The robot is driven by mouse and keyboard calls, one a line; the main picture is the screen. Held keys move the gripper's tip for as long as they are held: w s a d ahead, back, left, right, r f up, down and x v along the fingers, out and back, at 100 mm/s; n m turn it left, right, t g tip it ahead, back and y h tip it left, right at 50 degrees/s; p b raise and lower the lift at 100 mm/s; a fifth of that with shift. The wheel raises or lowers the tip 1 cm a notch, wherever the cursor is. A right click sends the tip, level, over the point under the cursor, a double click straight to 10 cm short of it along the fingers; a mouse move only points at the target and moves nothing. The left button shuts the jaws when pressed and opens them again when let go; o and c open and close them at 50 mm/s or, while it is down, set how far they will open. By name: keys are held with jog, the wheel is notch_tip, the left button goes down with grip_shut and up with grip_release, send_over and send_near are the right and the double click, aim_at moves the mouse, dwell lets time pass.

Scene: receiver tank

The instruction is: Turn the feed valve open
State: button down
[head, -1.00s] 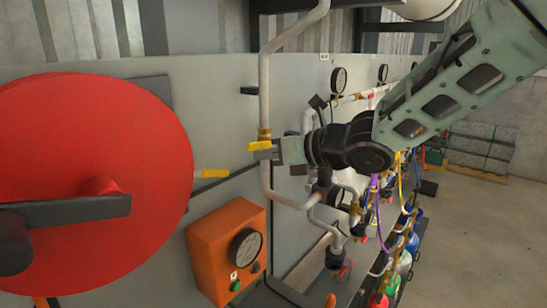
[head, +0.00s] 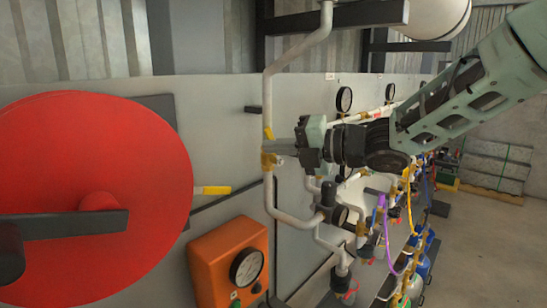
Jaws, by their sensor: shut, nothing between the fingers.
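The valve on the white vertical pipe has a brass body (head: 268,160) and a small yellow handle (head: 268,133). I take it to be the feed valve, but no label can be read. The handle now stands nearly upright, along the pipe, just above the body. My gripper (head: 284,148) is shut and empty, to the right of the valve and pointing left at it. Its tips are close to the brass body and handle; I cannot tell whether they touch.
A large red disc (head: 130,150) with a dark bar fills the left. A yellow-ended lever (head: 212,190) sticks out beside it. An orange gauge box (head: 210,260) is below. Pipes, gauges (head: 344,99) and hoses run along the grey panel at right. Floor (head: 500,235) is clear at far right.

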jog(key=shift+w+d+r+m+y+b, duration=0.25)
jog(key=shift+w+m+b, duration=0.1)
jog(key=shift+m, duration=0.4)
jog(key=shift+w+d+r+m+y+b, duration=0.1)
jog(key=shift+w+d+m+y+b, duration=0.2)
jog(key=shift+m, duration=0.5)
jog(key=shift+w+d+r+m+y+b, duration=0.25)
jog(key=shift+w+m+b, duration=0.1)
jog(key=shift+m, duration=0.4)
